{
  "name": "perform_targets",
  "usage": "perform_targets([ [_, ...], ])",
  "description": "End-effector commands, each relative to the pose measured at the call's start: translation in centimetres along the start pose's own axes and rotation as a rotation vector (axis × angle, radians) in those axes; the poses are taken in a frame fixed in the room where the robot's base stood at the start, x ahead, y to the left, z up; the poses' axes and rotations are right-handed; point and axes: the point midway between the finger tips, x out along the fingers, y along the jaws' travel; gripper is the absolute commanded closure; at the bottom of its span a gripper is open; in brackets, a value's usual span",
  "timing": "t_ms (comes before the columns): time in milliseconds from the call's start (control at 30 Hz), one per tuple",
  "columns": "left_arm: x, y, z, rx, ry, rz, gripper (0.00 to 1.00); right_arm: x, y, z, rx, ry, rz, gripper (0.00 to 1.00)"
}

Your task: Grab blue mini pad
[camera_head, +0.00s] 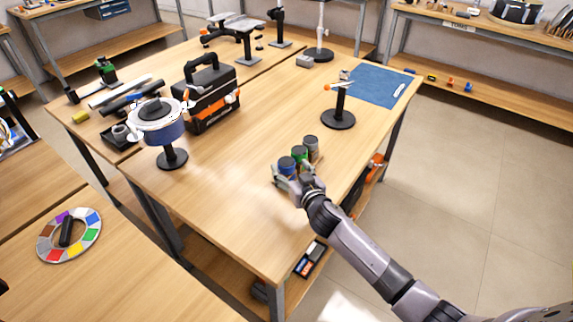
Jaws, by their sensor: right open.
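A small blue-topped round pad (287,164) stands at the near end of a short row on the wooden table. It is the likely blue mini pad. A green-topped one (299,153) and a grey one (310,143) stand behind it. My right gripper (287,178) is open at the near side of the blue pad, with its fingers low around its base. I cannot tell whether they touch it. The lower part of the blue pad is partly hidden by the gripper. My left gripper is not in view.
A black and orange toolbox (207,95) stands to the left, near a blue-sided round device on a stand (160,122). A black stand (338,118) and a blue mat (379,85) lie behind to the right. The table between toolbox and pads is clear.

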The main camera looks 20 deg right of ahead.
Motion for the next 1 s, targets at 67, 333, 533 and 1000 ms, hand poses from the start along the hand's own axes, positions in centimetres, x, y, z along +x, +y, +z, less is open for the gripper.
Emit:
perform_targets([
  [67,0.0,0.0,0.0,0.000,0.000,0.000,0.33,1.0,0.1,0.0,-0.001,0.000,0.002,0.32],
  [333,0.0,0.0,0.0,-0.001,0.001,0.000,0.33,1.9,0.1,0.0,-0.001,0.000,0.000,0.32],
  [533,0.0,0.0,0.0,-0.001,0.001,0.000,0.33,1.9,0.1,0.0,-0.001,0.000,0.000,0.38],
  [1000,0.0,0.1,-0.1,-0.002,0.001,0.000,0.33,1.9,0.1,0.1,0.000,0.000,0.001,0.69],
])
